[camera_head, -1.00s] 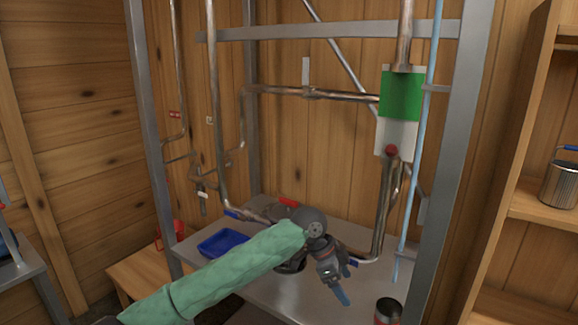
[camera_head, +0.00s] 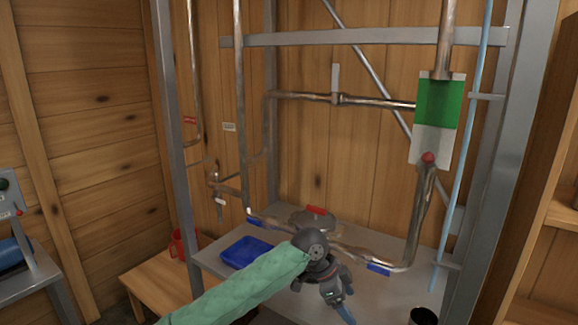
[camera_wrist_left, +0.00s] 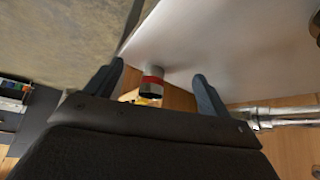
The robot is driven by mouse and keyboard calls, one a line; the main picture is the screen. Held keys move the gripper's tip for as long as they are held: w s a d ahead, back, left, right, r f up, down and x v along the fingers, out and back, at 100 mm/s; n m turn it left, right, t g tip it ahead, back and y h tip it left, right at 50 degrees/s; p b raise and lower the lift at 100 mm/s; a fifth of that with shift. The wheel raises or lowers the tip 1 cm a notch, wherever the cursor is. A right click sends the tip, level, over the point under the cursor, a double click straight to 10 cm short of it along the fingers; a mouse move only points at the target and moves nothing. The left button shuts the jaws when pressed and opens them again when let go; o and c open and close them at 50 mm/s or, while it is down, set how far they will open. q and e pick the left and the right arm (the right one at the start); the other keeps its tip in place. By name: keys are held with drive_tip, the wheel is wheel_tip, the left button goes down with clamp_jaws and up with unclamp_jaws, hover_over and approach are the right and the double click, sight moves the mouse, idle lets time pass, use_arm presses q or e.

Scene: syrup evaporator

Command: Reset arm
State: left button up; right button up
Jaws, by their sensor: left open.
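My left arm, in a green sleeve, reaches in from the bottom left in the head view. My left gripper (camera_head: 345,303) hangs over the metal table (camera_head: 290,303), pointing down and to the right. In the left wrist view its two dark fingers (camera_wrist_left: 162,88) stand wide apart with nothing held between them. A metal can with a red band (camera_wrist_left: 152,82) shows beyond the fingers, apart from them. My right gripper is not in view.
A steel frame with copper pipes (camera_head: 375,102) and a green and white panel (camera_head: 436,105) stands behind the table. A blue tray (camera_head: 246,252) lies on the table's left side. A dark can (camera_head: 423,317) stands at the front right. Wooden shelves (camera_head: 562,214) stand at right.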

use_arm(q)
drive_tip(key=s+a+f+n+t, duration=0.4)
drive_tip(key=s+a+f+n, duration=0.5)
drive_tip(key=s+a+f, duration=0.45)
drive_tip(key=s+a+f+n+y, duration=0.3)
drive_tip(key=s+a+f+n, duration=0.1)
drive_tip(key=s+a, duration=0.65)
drive_tip(key=s+a+f+n+y, duration=0.3)
drive_tip(key=s+a+f+n, duration=0.15)
drive_tip(key=s+a, duration=0.65)
drive_tip(key=s+d+f+g, duration=0.1)
drive_tip(key=f, duration=1.4)
drive_tip(key=s+d+f, duration=0.1)
drive_tip(key=d+f, duration=0.1)
drive_tip(key=f, duration=1.4)
drive_tip(key=shift+d+g, duration=0.3)
drive_tip(key=shift+g, duration=0.1)
drive_tip(key=shift+r, duration=0.1)
